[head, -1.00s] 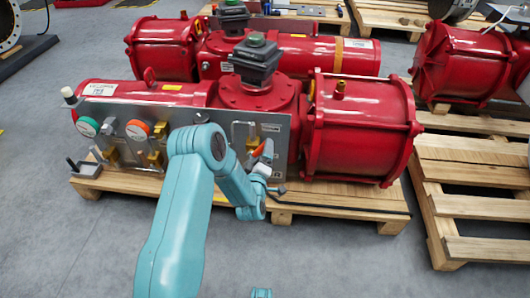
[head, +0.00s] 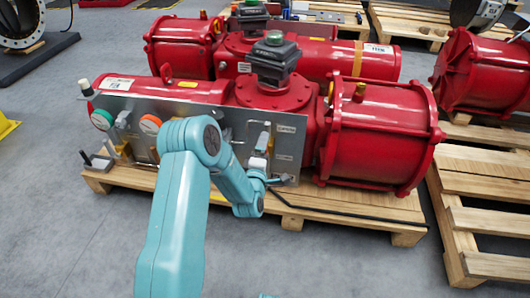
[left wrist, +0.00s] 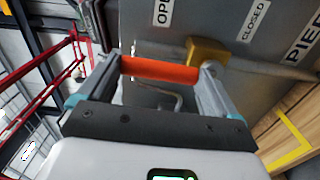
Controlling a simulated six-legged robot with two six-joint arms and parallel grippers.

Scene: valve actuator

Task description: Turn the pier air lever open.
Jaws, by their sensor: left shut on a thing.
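The orange lever (left wrist: 160,70) lies between the fingers of my left gripper (left wrist: 155,80) in the left wrist view, and the gripper is shut on it. Behind it is a grey panel with an OPEN label (left wrist: 163,12), a CLOSED label (left wrist: 255,20) and a partly cut-off PIER label (left wrist: 305,42). A brass valve body (left wrist: 208,52) sits beside the lever's right end. In the head view my left gripper (head: 260,145) is at the right part of the grey panel (head: 235,112); the lever is hidden there. My right gripper is not in view.
A red actuator (head: 380,135) stands behind the panel on a wooden pallet (head: 345,205). A black hose (head: 300,207) runs along the pallet. Grey floor in front is clear.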

